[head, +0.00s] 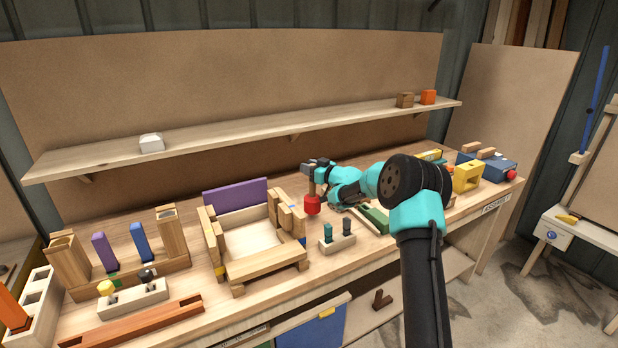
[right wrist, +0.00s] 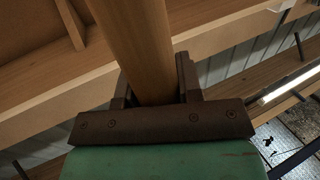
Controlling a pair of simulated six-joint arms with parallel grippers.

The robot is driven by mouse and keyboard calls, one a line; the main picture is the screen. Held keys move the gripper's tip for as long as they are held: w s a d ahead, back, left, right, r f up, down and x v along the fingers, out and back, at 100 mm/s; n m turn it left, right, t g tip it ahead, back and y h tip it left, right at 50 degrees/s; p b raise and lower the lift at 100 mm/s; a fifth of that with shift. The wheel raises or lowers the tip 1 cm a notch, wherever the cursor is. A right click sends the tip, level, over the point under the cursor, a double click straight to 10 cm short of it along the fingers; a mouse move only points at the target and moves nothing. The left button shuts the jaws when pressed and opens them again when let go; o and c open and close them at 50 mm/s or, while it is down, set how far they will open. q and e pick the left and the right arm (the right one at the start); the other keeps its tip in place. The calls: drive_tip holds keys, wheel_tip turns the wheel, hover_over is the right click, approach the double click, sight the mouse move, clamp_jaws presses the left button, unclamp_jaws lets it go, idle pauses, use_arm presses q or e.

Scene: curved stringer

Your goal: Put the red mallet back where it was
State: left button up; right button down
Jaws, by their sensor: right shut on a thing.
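The red mallet (head: 312,205) hangs head down from my right gripper (head: 312,166), above the workbench in the head view. My right gripper is shut on its wooden handle (head: 312,187). In the right wrist view the handle (right wrist: 132,45) runs up between the two dark fingers (right wrist: 155,92); the red head is out of that view. The mallet is just right of the wooden frame with the purple back panel (head: 235,196). I cannot tell whether its head touches anything behind it. My left gripper is not in view.
A pale block with two dark green pegs (head: 337,240) stands below the mallet. A green piece (head: 374,218), a yellow block (head: 466,177) and a blue box (head: 492,166) lie to the right. A shelf (head: 250,132) runs above the bench (head: 205,287). Wooden holders (head: 70,262) stand at left.

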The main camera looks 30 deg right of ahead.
sight(309, 194)
drive_tip(key=shift+f, duration=2)
drive_tip(key=c, duration=0.8)
unclamp_jaws()
drive_tip(key=shift+r, duration=0.2)
drive_tip(key=v, duration=0.7)
drive_tip(key=shift+s+d+f, duration=0.1)
drive_tip(key=shift+s, duration=0.2)
